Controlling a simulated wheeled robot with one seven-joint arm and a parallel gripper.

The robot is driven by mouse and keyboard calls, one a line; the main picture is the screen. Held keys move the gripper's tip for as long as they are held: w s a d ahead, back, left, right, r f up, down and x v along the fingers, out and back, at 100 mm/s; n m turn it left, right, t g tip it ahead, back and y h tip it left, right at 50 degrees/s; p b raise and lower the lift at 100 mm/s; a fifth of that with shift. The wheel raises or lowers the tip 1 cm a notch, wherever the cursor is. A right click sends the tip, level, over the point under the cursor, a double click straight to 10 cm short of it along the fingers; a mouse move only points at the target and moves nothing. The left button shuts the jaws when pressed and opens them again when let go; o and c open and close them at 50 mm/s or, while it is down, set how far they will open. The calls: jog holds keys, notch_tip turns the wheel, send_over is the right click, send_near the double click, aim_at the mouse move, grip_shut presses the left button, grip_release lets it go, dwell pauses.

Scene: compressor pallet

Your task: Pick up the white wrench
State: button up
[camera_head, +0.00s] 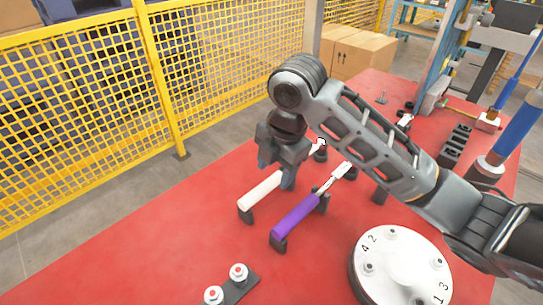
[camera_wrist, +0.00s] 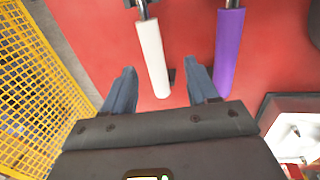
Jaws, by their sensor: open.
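The white wrench (camera_head: 261,190) has a white handle and rests on black holders on the red table, left of a purple-handled wrench (camera_head: 296,216). In the wrist view the white handle (camera_wrist: 152,58) runs from the top edge down toward the space between my fingertips. My gripper (camera_head: 276,176) is above the white wrench in the head view and hides part of it. In the wrist view my gripper (camera_wrist: 163,82) is open, with one blue-grey finger on each side of the handle's lower end. No contact shows. The right finger lies between the white and purple handles (camera_wrist: 229,45).
The red table (camera_head: 150,255) has a white numbered disc (camera_head: 400,268) at its front right and a plate with two red-centred buttons (camera_head: 225,285) at the front. A yellow mesh fence (camera_head: 80,95) stands beyond the left edge. The table's left part is clear.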

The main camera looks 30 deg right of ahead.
aim_at(270, 181)
jog(key=shift+w+f, duration=0.15)
jog(key=shift+w, duration=0.2)
jog(key=shift+w+f, duration=0.1)
jog(key=shift+f, duration=0.2)
jog(key=shift+w+a+f+p, duration=0.15)
jog(key=shift+w+f, duration=0.15)
jog(key=shift+f, duration=0.8)
jog(key=shift+w+d+f+p, duration=0.1)
jog(key=shift+w+f, duration=0.15)
jog(key=shift+f, duration=0.9)
jog(key=shift+w+a+f+p, duration=0.15)
jog(key=shift+w+f, duration=0.15)
jog(key=shift+f, duration=0.8)
jog(key=shift+d, duration=0.1)
grip_shut()
